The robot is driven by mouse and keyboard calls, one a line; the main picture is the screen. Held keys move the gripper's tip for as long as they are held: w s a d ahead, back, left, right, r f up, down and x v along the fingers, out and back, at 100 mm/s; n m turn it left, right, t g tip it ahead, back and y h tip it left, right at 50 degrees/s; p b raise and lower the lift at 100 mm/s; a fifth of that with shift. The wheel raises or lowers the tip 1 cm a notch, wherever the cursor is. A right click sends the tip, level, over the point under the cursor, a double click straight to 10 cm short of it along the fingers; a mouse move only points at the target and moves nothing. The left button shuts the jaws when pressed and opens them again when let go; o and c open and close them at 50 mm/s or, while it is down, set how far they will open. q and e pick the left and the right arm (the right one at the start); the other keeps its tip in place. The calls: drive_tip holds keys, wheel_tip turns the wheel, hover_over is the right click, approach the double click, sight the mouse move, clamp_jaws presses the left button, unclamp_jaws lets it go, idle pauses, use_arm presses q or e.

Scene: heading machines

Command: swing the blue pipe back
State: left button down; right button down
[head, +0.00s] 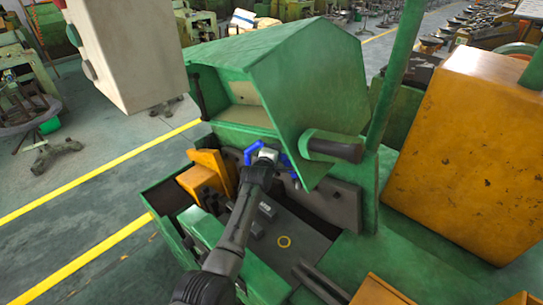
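The blue pipe (251,150) shows at the front of the green machine, under its raised hood. Bits of blue show on both sides of my gripper, and the middle of the pipe is hidden behind it. One dark arm comes up from the lower left; I take it as my left one. Its gripper (268,155), with a pale grey part at the end, is at the blue pipe and overlaps it in the picture. The fingers are too small and covered to tell whether they are open or closed on the pipe. My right gripper is not in view.
The green hood (295,80) with a dark handle (335,148) hangs close above the gripper. An orange block (205,175) is just left of the arm. A beige box (135,50) hangs at upper left. A large orange cover (465,150) stands right.

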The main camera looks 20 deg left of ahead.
use_arm(q)
drive_tip(key=shift+f, duration=0.2)
idle(0.3)
drive_tip(key=c, duration=0.9)
unclamp_jaws()
drive_tip(key=shift+w+r, duration=0.1)
drive_tip(key=shift+r, duration=0.05)
drive_tip(key=s, duration=0.4)
drive_tip(key=s+r+b, duration=0.1)
drive_tip(key=s, duration=0.4)
drive_tip(key=s+r, duration=0.1)
drive_tip(key=s, duration=0.3)
drive_tip(key=shift+s+d+r, duration=0.1)
drive_tip(key=shift+s+r, duration=0.15)
drive_tip(key=shift+s, duration=0.05)
